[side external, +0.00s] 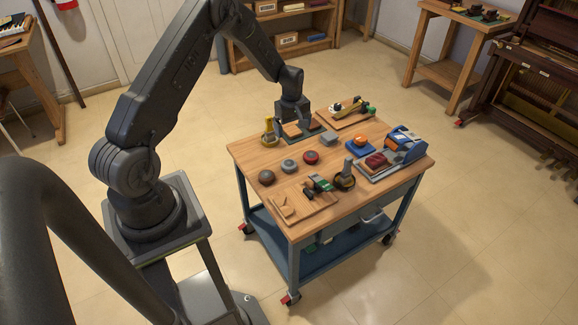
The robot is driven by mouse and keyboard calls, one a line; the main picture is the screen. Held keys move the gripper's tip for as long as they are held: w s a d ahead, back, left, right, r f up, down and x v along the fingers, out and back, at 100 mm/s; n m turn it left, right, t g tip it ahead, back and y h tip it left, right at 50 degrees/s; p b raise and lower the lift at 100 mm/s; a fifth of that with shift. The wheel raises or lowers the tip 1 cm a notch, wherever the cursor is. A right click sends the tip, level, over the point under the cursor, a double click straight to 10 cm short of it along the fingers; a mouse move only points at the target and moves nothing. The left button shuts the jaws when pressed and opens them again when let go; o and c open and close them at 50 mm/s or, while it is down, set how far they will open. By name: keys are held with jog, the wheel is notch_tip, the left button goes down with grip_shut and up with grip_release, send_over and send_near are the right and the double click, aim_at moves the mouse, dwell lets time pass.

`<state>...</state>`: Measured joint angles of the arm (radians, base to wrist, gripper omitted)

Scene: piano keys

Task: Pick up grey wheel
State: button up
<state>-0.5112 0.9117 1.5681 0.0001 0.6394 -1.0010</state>
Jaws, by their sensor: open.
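The grey wheel (289,166) lies flat on the wooden top of the cart (245,151). It sits between a brownish wheel (266,177) and a red wheel (311,157), with small gaps between them. My gripper (292,125) is open and points down near the far left edge of the cart. It is beyond the grey wheel, above or near a dark mat with orange-brown pieces (293,130). The picture is too small to show whether it touches anything there. The grey wheel is fully in view.
A brass-coloured piece (269,132) stands left of my gripper, and a grey block (329,138) lies to its right. A wooden board (292,208), an upright tool (346,174) and a blue machine (405,145) take up the front and right. Bare wood surrounds the wheels.

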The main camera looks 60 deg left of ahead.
send_over(289, 163)
jog(key=shift+n, duration=0.4)
notch_tip(289, 163, down, 11)
jog(key=shift+w, duration=0.1)
jog(key=shift+f, duration=2.9)
jog(key=shift+c, duration=0.2)
jog(key=c, duration=1.1)
